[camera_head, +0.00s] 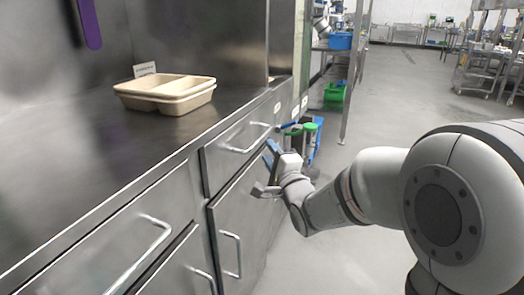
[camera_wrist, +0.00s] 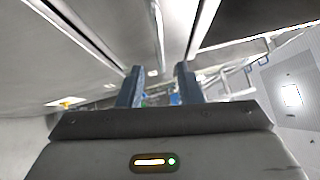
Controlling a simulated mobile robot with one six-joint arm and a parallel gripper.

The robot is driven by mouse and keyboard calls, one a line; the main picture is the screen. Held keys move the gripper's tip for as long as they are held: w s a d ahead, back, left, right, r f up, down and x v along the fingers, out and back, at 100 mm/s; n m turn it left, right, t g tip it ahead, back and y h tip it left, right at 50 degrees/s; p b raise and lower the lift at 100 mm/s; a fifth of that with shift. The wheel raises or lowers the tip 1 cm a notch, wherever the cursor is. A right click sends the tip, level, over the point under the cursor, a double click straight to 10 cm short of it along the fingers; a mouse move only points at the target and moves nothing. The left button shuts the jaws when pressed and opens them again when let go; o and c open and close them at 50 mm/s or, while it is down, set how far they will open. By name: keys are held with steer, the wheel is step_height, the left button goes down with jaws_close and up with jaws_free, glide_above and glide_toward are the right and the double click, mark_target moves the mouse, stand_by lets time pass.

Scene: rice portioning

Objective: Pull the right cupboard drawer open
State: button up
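The right cupboard drawer (camera_head: 222,158) is a steel front below the counter top in the head view. It looks shut, flush with the cupboard face. Its bar handle (camera_head: 248,140) is uncovered. My gripper (camera_head: 264,171) is in front of the cupboard, a little right of and below that handle and apart from it. Its two fingers are spread with nothing held. In the wrist view the gripper (camera_wrist: 160,70) is also open, and a bright bar shows beyond the gap between the fingertips. I cannot tell for sure whether it is this handle.
A two-part beige tray (camera_head: 170,92) stands on the steel counter (camera_head: 75,150). A cupboard door with a vertical handle (camera_head: 231,254) is below the drawer, and another drawer handle (camera_head: 140,257) is at near left. Green-topped containers (camera_head: 311,127) stand beyond my gripper. Open floor lies right of the cupboard.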

mark_target(261, 137)
steer(key=b+x, duration=0.1)
steer(key=x, duration=0.6)
steer(key=shift+w+a+b, duration=0.1)
steer(key=shift+w+b, duration=0.1)
steer(key=shift+b, duration=0.1)
jaws_close()
